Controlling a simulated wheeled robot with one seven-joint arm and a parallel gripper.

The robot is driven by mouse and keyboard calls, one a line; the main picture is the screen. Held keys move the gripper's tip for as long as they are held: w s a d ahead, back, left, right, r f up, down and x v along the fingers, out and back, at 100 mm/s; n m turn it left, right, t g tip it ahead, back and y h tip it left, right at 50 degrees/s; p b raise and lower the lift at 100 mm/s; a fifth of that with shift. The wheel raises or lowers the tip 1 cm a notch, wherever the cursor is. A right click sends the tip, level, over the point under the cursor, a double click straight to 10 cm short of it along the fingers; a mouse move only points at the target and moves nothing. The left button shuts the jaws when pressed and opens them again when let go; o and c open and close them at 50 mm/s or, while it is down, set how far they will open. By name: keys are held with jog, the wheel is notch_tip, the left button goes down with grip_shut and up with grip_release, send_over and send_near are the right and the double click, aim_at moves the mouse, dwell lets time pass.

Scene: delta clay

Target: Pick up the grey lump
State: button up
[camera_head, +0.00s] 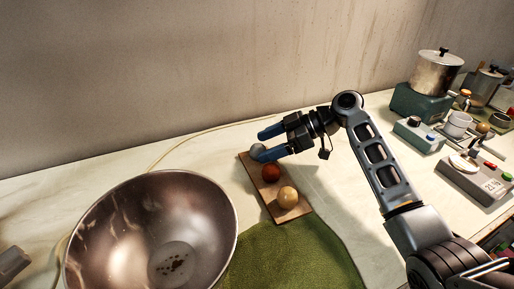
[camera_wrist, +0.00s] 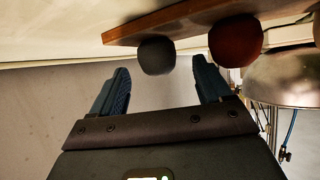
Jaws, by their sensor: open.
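The grey lump (camera_head: 257,150) is a small round ball at the far end of a narrow wooden board (camera_head: 270,200). My gripper (camera_head: 260,145) is open, with its blue fingers reaching left towards the lump. In the head view the lump shows between the fingertips, partly hidden by the nearer one. In the wrist view the dark grey lump (camera_wrist: 156,56) appears just past the gap between the open fingers (camera_wrist: 162,72). I cannot tell whether a finger touches it.
A red-brown ball (camera_head: 271,173) and a beige ball (camera_head: 288,197) share the board. A large metal bowl (camera_head: 150,225) stands left, and a green cloth (camera_head: 290,260) lies in front. A pot (camera_head: 436,72) and small devices stand at right. Behind runs a wall (camera_head: 200,70).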

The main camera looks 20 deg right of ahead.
jog(key=shift+x, duration=0.8)
jog(key=c, duration=1.2)
jog(key=shift+o, duration=0.2)
notch_tip(320, 180, up, 28)
jog(key=b, duration=0.3)
